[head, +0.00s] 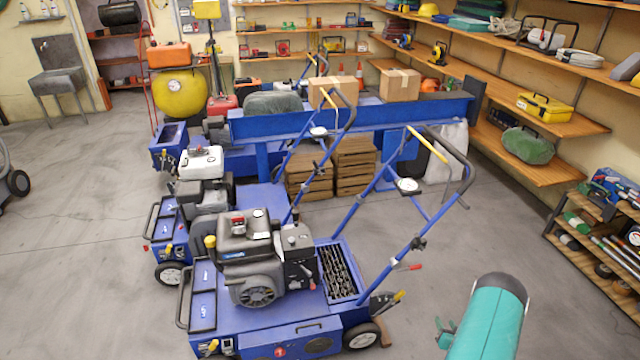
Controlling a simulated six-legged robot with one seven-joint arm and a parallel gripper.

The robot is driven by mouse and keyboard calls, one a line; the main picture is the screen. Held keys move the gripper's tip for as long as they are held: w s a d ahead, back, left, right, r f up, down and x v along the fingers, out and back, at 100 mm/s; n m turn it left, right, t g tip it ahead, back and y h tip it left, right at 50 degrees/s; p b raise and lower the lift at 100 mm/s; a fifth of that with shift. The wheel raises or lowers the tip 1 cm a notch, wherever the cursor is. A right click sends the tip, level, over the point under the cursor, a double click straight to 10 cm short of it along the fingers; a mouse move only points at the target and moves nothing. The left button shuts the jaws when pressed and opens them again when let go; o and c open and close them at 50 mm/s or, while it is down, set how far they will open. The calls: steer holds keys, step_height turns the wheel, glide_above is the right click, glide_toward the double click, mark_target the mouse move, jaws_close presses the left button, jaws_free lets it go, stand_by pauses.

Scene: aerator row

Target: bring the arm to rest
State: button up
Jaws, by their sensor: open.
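A teal part of my own arm (492,318) with a dark cap rises from the bottom edge at the lower right. A small teal piece shows close to its left side, too little of it to tell what it is. I cannot make out my gripper or its fingertips. The arm part shows over bare concrete floor, to the right of the nearest blue aerator (310,318), and looks apart from it.
More blue aerators stand in a row behind the nearest one. A blue workbench (350,115) carries cardboard boxes (400,85). Wooden crates (355,165) sit under it. Shelves (545,170) line the right wall, with a low rack (590,245). Floor at left is open.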

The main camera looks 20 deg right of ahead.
steer(key=w+r+n+g, duration=0.1)
steer(key=w+r, duration=0.6)
steer(key=r, duration=0.4)
steer(key=w+r+n+g, duration=0.1)
steer(key=w+r, duration=0.5)
steer(key=r, duration=0.4)
steer(key=w+a+r+g, duration=0.1)
steer(key=w+a+r, duration=0.1)
steer(key=a+r, duration=0.6)
steer(key=w+a+r+g, duration=0.1)
steer(key=a+r, duration=0.4)
steer(key=r, duration=0.6)
steer(key=s+a+r+n+g+y, duration=0.1)
steer(key=s+a+r, duration=0.5)
steer(key=a, duration=0.4)
steer(key=s+a+r+n+g+y, duration=0.1)
steer(key=s+a+r+n, duration=0.15)
steer(key=a+r, duration=0.6)
steer(key=s+a+r+n+g+y, duration=0.1)
steer(key=s+a, duration=0.6)
steer(key=s, duration=0.2)
steer(key=s+a+r+n+y, duration=0.1)
steer(key=s+a, duration=0.7)
steer(key=s, duration=0.2)
steer(key=shift+s+r+g+y, duration=0.25)
steer(key=shift+g+y, duration=0.05)
steer(key=shift+g, duration=0.1)
steer(key=shift+c, duration=0.6)
steer(key=shift+w+a, duration=0.1)
